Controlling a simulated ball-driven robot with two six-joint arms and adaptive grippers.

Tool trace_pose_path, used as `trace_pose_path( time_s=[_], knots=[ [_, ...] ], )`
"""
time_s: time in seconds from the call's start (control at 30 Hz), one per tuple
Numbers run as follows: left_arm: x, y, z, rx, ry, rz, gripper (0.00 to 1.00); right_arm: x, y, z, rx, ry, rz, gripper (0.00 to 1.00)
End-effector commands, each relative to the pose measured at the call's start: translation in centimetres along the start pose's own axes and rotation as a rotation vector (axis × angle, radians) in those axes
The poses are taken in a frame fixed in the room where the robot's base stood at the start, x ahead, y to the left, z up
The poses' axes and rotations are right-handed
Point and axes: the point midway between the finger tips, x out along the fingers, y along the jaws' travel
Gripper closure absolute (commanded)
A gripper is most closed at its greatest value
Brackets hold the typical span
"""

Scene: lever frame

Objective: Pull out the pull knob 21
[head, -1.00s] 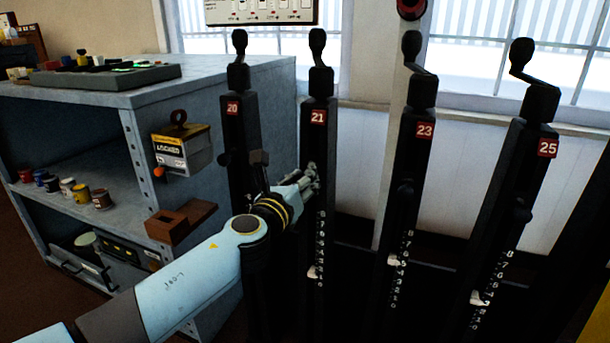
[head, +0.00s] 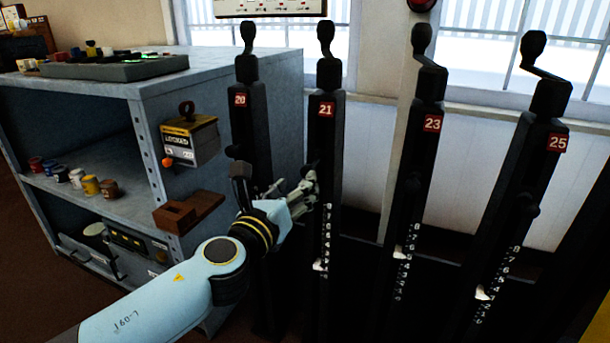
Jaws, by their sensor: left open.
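Lever post 21 (head: 326,140) is a tall black post with a red number plate (head: 327,110) and a crank handle (head: 326,40) on top. White numbers and a white pointer (head: 320,265) run down its lower front. My left gripper (head: 308,182) is at the left edge of this post, above the numbers. It is open, with its fingers toward the post. The pull knob of 21 is not clearly seen; my gripper covers that part of the post. I cannot tell whether the fingers touch the knob. My right gripper is out of view.
Post 20 (head: 247,120) stands close to the left, behind my left wrist. Posts 23 (head: 427,150) and 25 (head: 535,175) stand to the right. A grey shelf cabinet (head: 225,75) with a padlocked box (head: 190,140) and a brown bracket (head: 188,212) is at left.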

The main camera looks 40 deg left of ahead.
Motion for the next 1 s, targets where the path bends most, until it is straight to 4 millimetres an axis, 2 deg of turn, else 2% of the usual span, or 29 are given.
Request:
trace_pose_path(
  time_s=[0.1, 0.3, 0.93, 1.0],
  knots=[
    [-2.5, 0.0, -0.1, 0.001, 0.002, 0.002, 0.49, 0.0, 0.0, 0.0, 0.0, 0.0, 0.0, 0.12],
    [-4.5, 0.0, 0.0, 0.0, 0.0, 0.001, 0.49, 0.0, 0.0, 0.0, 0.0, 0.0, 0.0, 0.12],
    [-4.6, -0.1, 0.2, -0.003, -0.004, 0.0, 0.49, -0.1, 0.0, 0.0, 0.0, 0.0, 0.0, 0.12],
    [-4.6, 0.3, -0.9, -0.003, 0.018, 0.011, 0.49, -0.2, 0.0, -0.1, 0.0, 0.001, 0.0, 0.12]
  ],
)
